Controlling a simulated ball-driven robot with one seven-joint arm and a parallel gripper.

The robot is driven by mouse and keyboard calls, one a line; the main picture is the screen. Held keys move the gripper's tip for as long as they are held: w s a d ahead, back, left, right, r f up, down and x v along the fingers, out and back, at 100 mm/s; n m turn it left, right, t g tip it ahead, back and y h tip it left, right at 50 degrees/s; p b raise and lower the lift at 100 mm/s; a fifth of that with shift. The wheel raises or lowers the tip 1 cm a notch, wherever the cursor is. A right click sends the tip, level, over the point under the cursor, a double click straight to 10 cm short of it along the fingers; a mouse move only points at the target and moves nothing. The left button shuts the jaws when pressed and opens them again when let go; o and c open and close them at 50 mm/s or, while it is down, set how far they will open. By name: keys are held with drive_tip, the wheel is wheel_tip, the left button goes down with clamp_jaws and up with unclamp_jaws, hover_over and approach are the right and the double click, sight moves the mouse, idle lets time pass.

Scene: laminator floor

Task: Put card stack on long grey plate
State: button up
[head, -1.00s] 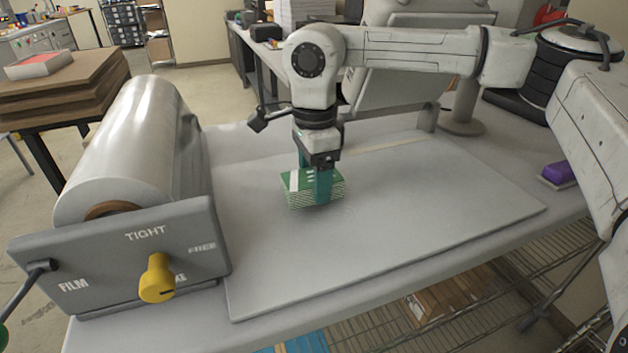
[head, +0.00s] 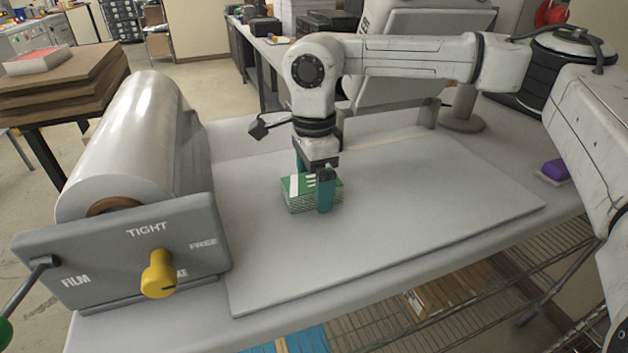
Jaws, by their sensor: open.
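The card stack (head: 299,199) is a small block of green-and-white cards in the head view. It sits on the long grey plate (head: 410,225), a wide flat slab on the bench, left of the plate's middle. My gripper (head: 313,191) points straight down over the stack with its teal fingers apart, one on the near side and one on the far side. The jaws are open around the stack. The near finger hides part of the stack, and the stack hides the far finger's tip.
A film roll (head: 135,145) in a grey holder with a yellow knob (head: 158,275) stands left of the plate. A purple-topped block (head: 554,171) lies at the right bench edge. A large grey panel (head: 400,65) stands behind. The plate's right part is clear.

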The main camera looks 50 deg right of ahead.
sight(314, 181)
wheel_tip(314, 181, up, 12)
drive_tip(key=b, duration=0.1)
drive_tip(key=shift+r, duration=0.15)
idle(0.3)
idle(1.3)
